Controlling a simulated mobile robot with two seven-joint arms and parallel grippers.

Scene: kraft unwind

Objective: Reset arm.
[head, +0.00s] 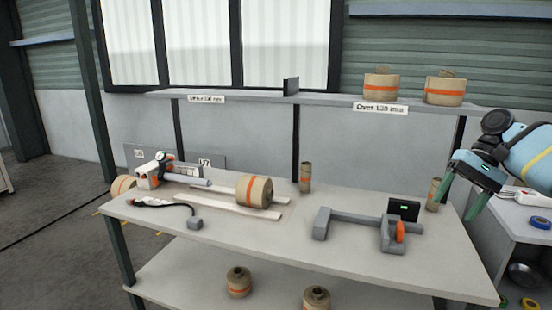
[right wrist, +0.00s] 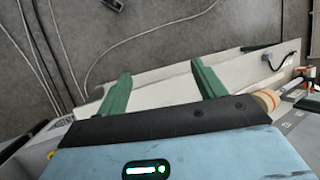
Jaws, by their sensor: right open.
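My right gripper (head: 464,200) is in the air at the right end of the workbench (head: 270,240), in front of the shelf's right end. Its two green fingers are apart. In the right wrist view the open fingers (right wrist: 160,90) have nothing between them but the bench edge and floor beyond. My left gripper is in neither view.
A kraft roll (head: 255,190) lies on white rails on the bench. A grey fixture (head: 350,220) with a small display stands at right, near an upright roll (head: 434,194). The shelf (head: 310,99) holds two rolls (head: 381,86). A side table (head: 520,225) stands at far right.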

